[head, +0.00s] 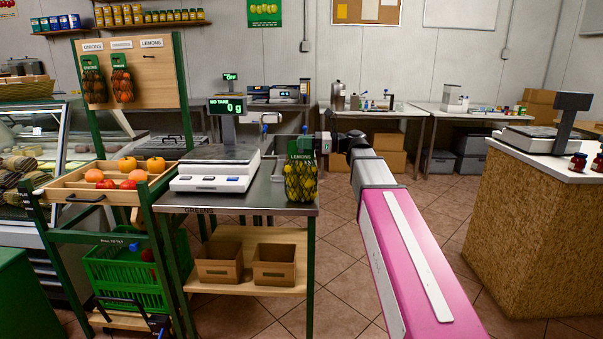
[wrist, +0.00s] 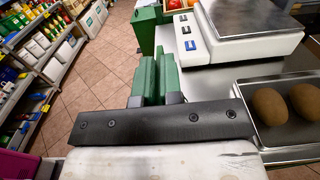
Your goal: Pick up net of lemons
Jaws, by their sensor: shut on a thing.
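The net of lemons (head: 300,184) is a dark mesh bag of yellow fruit with a green header card reading LEMONS. In the head view it is upright at the right end of the metal table (head: 262,195). I cannot tell whether its bottom touches the table top. My gripper (head: 318,145) is at its top, coming from the right, and is shut on the green header. In the wrist view the green header (wrist: 158,78) shows at my gripper (wrist: 156,97), and the yellow fruit is hidden.
A white scale (head: 213,170) stands left of the net. In the wrist view a metal tray (wrist: 244,108) with two brown fruits is at right. A hook board (head: 153,80) holds two other nets; the place under its LEMONS label is bare. Open floor (head: 345,260) lies right of the table.

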